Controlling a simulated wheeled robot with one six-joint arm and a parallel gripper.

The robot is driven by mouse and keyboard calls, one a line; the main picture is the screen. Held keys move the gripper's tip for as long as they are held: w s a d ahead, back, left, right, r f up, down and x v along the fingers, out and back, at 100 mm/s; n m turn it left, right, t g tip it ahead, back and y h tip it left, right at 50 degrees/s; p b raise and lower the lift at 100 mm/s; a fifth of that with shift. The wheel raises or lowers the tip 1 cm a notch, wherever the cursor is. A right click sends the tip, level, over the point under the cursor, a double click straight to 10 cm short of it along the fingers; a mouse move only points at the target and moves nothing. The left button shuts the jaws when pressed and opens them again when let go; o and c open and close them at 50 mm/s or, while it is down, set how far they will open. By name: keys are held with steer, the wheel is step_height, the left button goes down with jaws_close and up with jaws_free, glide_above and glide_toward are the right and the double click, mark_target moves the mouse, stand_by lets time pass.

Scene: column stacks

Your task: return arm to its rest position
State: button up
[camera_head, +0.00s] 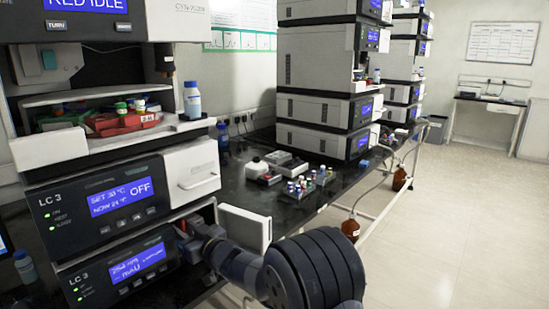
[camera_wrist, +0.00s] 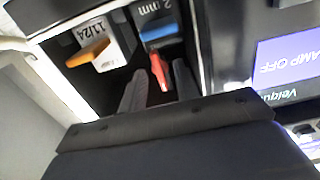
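My arm reaches from the lower right into an open bay in the lower LC 3 unit (camera_head: 130,270). My gripper (camera_wrist: 159,76) is open, its two dark fingers apart inside the bay. A narrow red tab (camera_wrist: 158,68) shows between the fingertips, with gaps on both sides; I cannot tell how deep it lies between them. Beside it in the bay are a blue piece (camera_wrist: 158,31) marked "2 mm" and a white block (camera_wrist: 97,36) marked "11/24" with an orange tab (camera_wrist: 88,53). In the head view the arm hides most of the bay and the fingertips.
The bay's white door (camera_head: 245,228) stands open just right of my wrist. A blue-capped bottle (camera_head: 192,101) stands on the ledge above, near a red rack (camera_head: 123,124) of vials. More vials (camera_head: 303,183) stand on the black bench. The floor (camera_head: 450,230) at right is clear.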

steer(key=shift+s+d, duration=0.1)
steer(key=v, duration=1)
steer(key=x, duration=1)
steer(key=shift+a+r+p, duration=0.15)
steer(key=shift+a+p, duration=0.05)
steer(key=shift+p, duration=0.1)
steer(key=m+p, duration=0.4)
steer(key=shift+d+r, duration=0.1)
steer(key=m+p, duration=0.4)
steer(key=p, duration=0.2)
steer(key=shift+m, duration=0.4)
steer(key=b+v, duration=0.1)
steer(key=v, duration=0.9)
steer(key=shift+s+d+f, duration=0.25)
steer(key=shift+d, duration=0.05)
